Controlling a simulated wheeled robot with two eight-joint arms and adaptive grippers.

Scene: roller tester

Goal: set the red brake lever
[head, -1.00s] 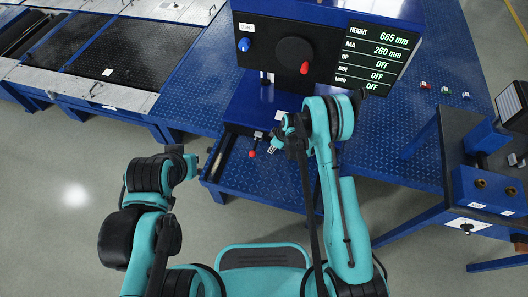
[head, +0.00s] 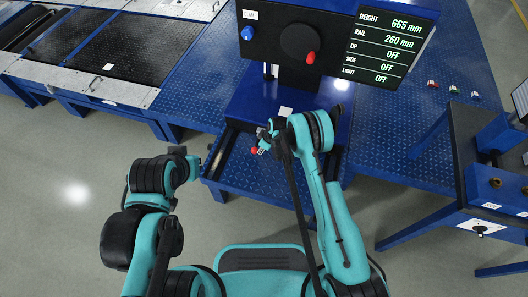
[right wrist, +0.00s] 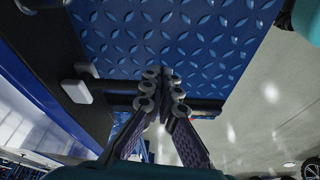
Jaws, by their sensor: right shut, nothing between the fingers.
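The red brake lever shows as a small red knob (head: 254,150) in the head view, at the front of the blue bench below the console. Its stem is mostly hidden by my right gripper. My right gripper (head: 264,142) is at the knob's upper right, very close; I cannot tell whether they touch. In the right wrist view the right fingers (right wrist: 163,92) are closed together with nothing held, in front of a dark horizontal bar and a blue tread plate.
A black console (head: 288,40) with a red-tipped dial, a blue knob and a display (head: 388,45) stands behind. A blue open tray (head: 232,175) lies below the lever. A blue stand (head: 465,170) is at the right. Bare floor (head: 80,190) lies at the left.

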